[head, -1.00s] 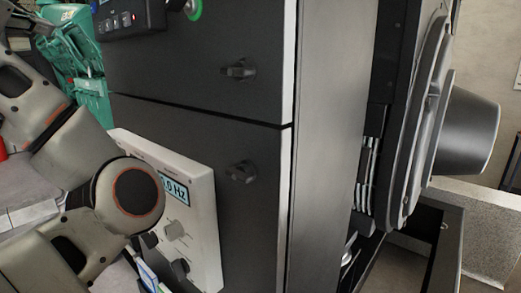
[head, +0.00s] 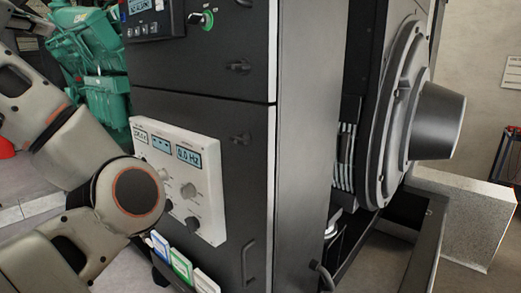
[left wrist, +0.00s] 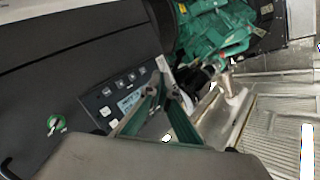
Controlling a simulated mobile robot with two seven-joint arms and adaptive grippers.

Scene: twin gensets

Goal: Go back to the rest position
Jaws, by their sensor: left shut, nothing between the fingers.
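My left arm (head: 95,180) comes in from the left in the head view, bent in front of the dark cabinet. Its gripper does not show clearly there. In the left wrist view my left gripper (left wrist: 168,88) is shut and empty, its fingertips together in front of the dark control panel (left wrist: 122,98). I cannot tell its exact distance from the panel. My right gripper is in neither view.
The dark cabinet (head: 190,88) carries a white meter panel (head: 187,215) with small displays and knobs. Several coloured cards (head: 180,265) stand below it. A green engine (head: 100,85) is behind at left. A large round housing (head: 400,110) is at right.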

